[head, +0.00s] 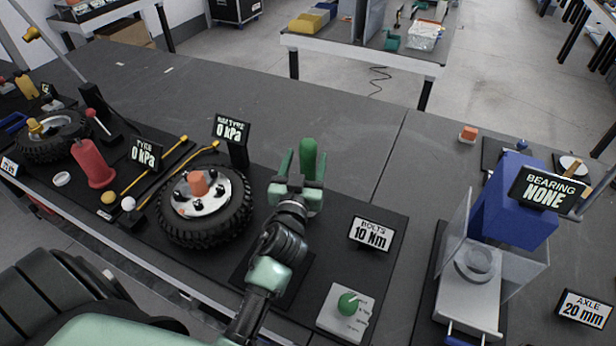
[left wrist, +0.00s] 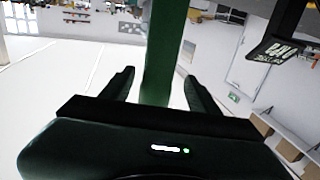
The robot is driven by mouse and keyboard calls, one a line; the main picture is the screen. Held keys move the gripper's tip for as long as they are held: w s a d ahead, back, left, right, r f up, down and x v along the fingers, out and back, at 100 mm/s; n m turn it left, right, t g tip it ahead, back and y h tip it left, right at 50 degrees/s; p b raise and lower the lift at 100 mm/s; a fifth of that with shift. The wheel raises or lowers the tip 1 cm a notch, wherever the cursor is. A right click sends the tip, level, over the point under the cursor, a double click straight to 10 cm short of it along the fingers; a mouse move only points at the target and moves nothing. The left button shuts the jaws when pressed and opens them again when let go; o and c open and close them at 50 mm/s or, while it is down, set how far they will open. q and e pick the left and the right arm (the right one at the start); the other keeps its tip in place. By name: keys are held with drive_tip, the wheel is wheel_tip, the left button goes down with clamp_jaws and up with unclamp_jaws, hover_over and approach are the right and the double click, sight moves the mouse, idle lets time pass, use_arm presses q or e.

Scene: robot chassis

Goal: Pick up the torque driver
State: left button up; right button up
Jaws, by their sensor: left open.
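The torque driver (head: 308,150) shows as a green upright handle near the back edge of the dark mat. In the left wrist view the green handle (left wrist: 165,50) stands between the two fingers. My left gripper (head: 302,164) is open, with one finger on each side of the handle. In the wrist view gaps show between the handle and both fingers (left wrist: 160,85). The driver's lower part is hidden behind the gripper. My right gripper is not in view.
A wheel (head: 240,215) lies left of my arm. A blue press (head: 510,215) is farther right. The table behind the mat is clear.

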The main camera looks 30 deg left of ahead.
use_arm(q)
drive_tip(key=p+x, duration=0.1)
drive_tip(key=x, duration=0.3)
drive_tip(key=shift+w, duration=0.25)
drive_tip(key=c, duration=1.3)
drive_tip(key=shift+r, duration=0.15)
clamp_jaws()
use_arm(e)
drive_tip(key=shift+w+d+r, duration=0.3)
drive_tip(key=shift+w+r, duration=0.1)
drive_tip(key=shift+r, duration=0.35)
